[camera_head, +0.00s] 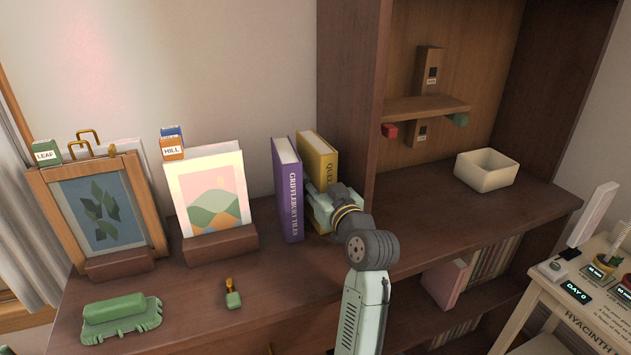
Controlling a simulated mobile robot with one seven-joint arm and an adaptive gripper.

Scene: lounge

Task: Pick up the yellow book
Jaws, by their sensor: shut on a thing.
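The yellow book (318,158) stands upright on the dark wooden cabinet top, against the side of the taller bookcase. A purple book (288,190) with "GRIFFLEBURY TILES" on its spine stands upright just left of it. My gripper (318,207) is at the lower part of the yellow book's spine and is shut on it. The fingertips are partly hidden, and the gripper covers the lower spine and its lettering. I cannot tell whether the book's base still touches the cabinet top.
A framed leaf picture (100,215) and a landscape picture (212,195) stand at left. The bookcase side (348,90) is close on the right. A white bin (486,169) stands on the right shelf.

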